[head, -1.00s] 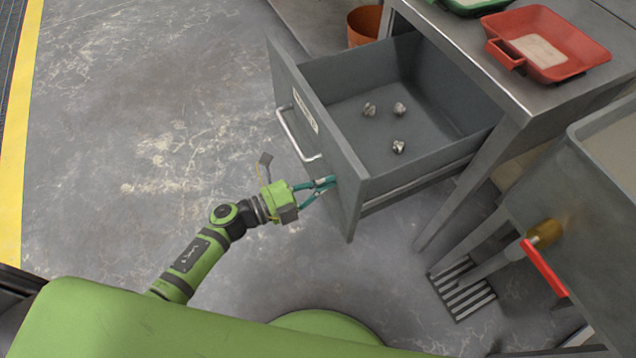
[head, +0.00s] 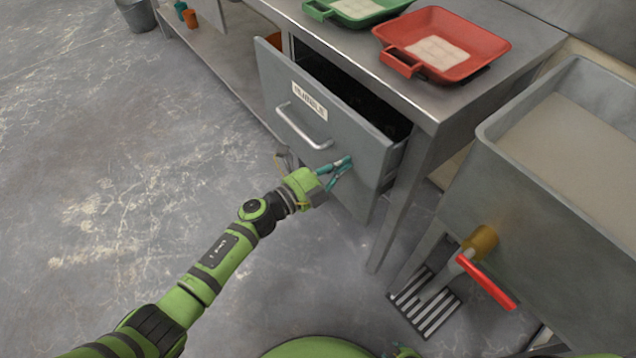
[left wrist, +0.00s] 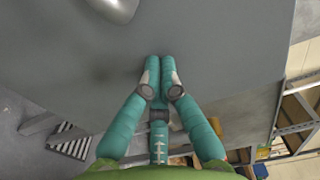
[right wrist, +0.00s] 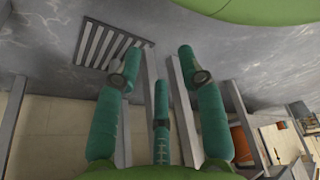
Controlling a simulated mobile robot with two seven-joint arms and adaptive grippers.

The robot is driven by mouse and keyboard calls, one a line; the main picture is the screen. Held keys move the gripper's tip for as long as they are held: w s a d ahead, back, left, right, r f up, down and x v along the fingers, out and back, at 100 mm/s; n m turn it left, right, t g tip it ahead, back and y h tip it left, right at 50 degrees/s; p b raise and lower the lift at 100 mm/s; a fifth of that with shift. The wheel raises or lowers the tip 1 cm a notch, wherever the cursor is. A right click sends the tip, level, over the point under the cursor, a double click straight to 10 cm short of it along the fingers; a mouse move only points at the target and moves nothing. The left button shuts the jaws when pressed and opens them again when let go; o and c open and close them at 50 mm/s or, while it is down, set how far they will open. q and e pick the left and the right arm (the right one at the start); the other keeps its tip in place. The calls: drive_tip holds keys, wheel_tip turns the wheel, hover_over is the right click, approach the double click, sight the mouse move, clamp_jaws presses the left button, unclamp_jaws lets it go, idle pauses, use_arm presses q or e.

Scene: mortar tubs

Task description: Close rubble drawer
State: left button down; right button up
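The rubble drawer (head: 345,135) is a grey metal drawer under the bench, with a white label and a bar handle (head: 303,126). It stands partly open, with a dark gap behind its front. My left gripper (head: 347,163) is at the lower right of the drawer front, below and right of the handle. In the left wrist view its teal fingertips (left wrist: 160,62) are together against or very near the grey front (left wrist: 215,50), with nothing between them. My right gripper (right wrist: 155,60) is open and empty; it points at the floor area near the bench legs.
The bench (head: 470,90) carries a red tub (head: 470,38) and a green tub (head: 330,14). A mortar trough (head: 480,150) with a red-handled valve (head: 485,282) stands at the right. A floor grate (head: 425,302) lies below it. The floor at left is clear.

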use_arm(q)
drive_tip(key=b+x, duration=0.3)
drive_tip(key=x, duration=0.5)
drive_tip(key=shift+d, duration=0.2)
use_arm(e)
drive_tip(key=w+a, duration=0.1)
drive_tip(key=w, duration=0.5)
drive_tip(key=shift+a+r+t, duration=0.15)
drive_tip(key=shift+a+t, duration=0.15)
drive_tip(key=shift+a, duration=0.05)
use_arm(q)
drive_tip(key=shift+w+r, duration=0.15)
drive_tip(key=shift+r, duration=0.1)
use_arm(e)
drive_tip(key=shift+w, duration=0.1)
use_arm(q)
drive_tip(key=shift+a, duration=0.1)
